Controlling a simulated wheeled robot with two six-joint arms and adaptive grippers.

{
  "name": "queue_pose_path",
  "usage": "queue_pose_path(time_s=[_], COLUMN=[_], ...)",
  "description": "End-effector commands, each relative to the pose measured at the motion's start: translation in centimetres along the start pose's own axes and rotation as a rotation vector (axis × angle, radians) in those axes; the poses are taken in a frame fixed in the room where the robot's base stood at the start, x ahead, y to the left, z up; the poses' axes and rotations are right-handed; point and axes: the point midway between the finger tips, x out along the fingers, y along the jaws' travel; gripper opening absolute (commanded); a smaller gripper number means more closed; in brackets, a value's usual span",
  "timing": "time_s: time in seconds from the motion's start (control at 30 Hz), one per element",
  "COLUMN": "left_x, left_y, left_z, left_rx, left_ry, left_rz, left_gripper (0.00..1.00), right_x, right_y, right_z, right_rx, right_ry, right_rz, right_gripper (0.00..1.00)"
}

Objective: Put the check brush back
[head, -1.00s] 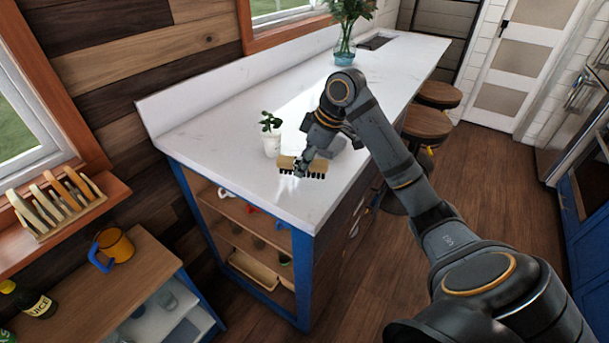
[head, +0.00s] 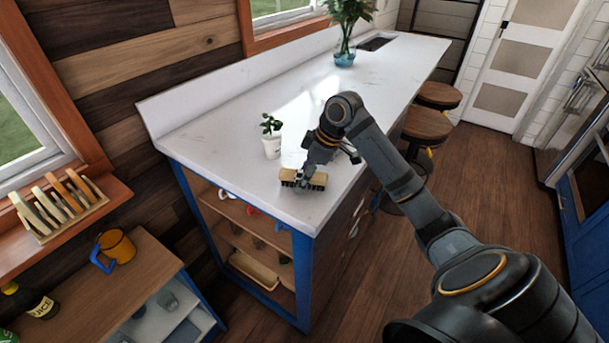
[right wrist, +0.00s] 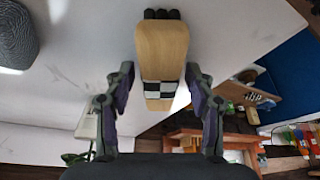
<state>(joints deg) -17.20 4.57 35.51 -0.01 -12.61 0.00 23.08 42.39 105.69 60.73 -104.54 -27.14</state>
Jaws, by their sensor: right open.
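The check brush (head: 304,181) has a pale wooden body and dark bristles. It sits near the front-left edge of the white counter (head: 217,135). In the right wrist view the brush (right wrist: 162,52) shows a black-and-white check band at its near end and black bristles at its far end. My right gripper (head: 311,172) is just above the brush. In the right wrist view its two fingers (right wrist: 158,100) are spread on either side of the checked end, with gaps on both sides. My left gripper is not in view.
A white potted plant (head: 271,147) stands close behind the brush. A glass vase (head: 344,55) is farther back. A wooden rack (head: 62,218) with upright slats is on the windowsill. Open shelves (head: 250,238) lie below the counter.

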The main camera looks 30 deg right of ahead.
Motion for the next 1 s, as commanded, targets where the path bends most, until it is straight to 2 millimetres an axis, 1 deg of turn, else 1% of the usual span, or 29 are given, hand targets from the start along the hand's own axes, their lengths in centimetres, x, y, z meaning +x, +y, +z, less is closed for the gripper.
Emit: queue_pose_path(time_s=[0.07, 0.17, 0.27, 0.4, 0.5, 0.6, 0.7, 0.77, 1.0], left_x=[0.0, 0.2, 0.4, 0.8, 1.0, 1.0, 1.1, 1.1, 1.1], left_y=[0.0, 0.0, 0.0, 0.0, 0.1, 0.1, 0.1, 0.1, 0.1], left_z=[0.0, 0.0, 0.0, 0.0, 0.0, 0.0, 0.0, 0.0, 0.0], left_rx=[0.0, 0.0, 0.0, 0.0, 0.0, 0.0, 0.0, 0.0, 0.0], left_ry=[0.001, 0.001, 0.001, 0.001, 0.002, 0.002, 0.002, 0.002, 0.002], left_rz=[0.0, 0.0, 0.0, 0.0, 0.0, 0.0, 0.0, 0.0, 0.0], left_gripper=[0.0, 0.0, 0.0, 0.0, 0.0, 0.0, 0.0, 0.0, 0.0], right_x=[-0.1, -1.1, -3.1, -6.7, -9.0, -10.7, -11.8, -12.1, -12.2], right_y=[0.0, 0.1, 0.2, 0.1, 0.1, 0.1, 0.1, 0.1, 0.0], right_z=[-0.1, -0.1, 0.0, 0.0, -0.1, -0.1, -0.1, -0.1, -0.1], right_rx=[0.0, -0.001, -0.001, -0.001, 0.0, 0.0, 0.0, 0.001, 0.001], right_ry=[0.0, 0.0, -0.001, -0.001, 0.001, 0.002, 0.001, 0.001, 0.0], right_rz=[0.001, 0.004, 0.007, 0.007, 0.005, 0.003, 0.001, 0.001, 0.0], right_gripper=[0.55, 0.55, 0.55, 0.55, 0.55, 0.55, 0.55, 0.55, 0.55])
